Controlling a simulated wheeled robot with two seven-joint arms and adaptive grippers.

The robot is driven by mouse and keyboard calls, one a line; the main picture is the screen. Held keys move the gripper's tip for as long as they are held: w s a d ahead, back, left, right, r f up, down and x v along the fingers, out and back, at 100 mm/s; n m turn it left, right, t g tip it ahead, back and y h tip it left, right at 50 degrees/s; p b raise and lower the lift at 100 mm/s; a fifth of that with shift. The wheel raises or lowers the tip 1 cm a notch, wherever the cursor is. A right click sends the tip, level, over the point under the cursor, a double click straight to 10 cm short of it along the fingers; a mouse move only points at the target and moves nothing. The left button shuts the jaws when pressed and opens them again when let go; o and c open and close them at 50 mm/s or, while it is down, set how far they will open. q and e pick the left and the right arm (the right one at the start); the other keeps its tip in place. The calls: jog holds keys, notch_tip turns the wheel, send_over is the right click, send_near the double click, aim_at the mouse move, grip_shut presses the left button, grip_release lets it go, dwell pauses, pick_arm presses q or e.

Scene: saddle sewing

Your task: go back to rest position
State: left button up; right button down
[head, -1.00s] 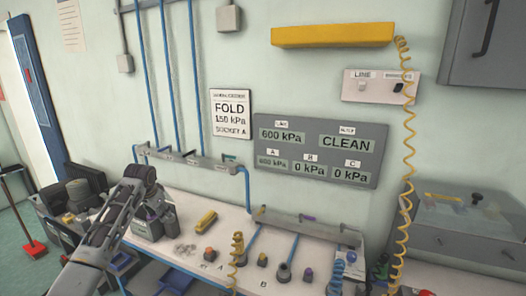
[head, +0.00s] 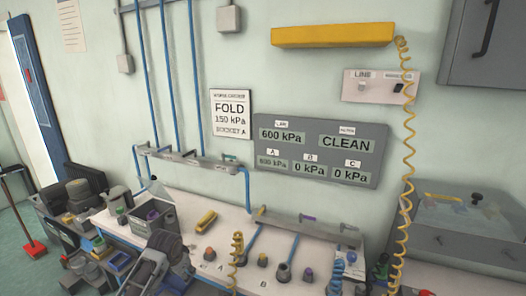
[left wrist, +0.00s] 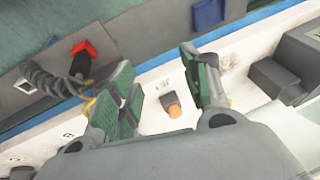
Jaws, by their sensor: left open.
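My left gripper (head: 172,256) is low in the head view, over the near left part of the white workbench (head: 235,222). In the left wrist view its two green-padded fingers (left wrist: 168,92) stand apart with nothing held. A small socket with an orange top (left wrist: 173,106) shows between and beyond the fingers, on the bench. The same orange-topped piece (head: 209,254) is right of the gripper in the head view. My right gripper is in neither view.
A grey open box (head: 152,222) and a yellow block (head: 206,221) sit on the bench. Coiled yellow hose (head: 406,190) hangs at right, near a clear-lidded case (head: 465,238). A wall panel (head: 320,150) reads CLEAN. The air above the bench is largely free.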

pick_arm(q)
jog(key=s+d+f, duration=0.2)
jog(key=s+d, duration=0.1)
jog(key=s, duration=0.4)
jog(key=s+d+f, duration=0.3)
jog(key=s, duration=0.4)
jog(key=s+r+n, duration=0.3)
jog(key=s, duration=1.4)
notch_tip(320, 180, down, 34)
jog(key=s+g, duration=0.2)
jog(key=s, duration=0.1)
jog(key=s+a+f, duration=0.2)
jog(key=s+f, duration=0.7)
jog(key=s, duration=0.2)
jog(key=s+a+f+g, duration=0.1)
jog(key=s+f, duration=0.9)
jog(key=shift+s+a+f+h, duration=0.15)
jog(key=shift+s+a+h, duration=0.15)
jog(key=shift+s+a, duration=0.05)
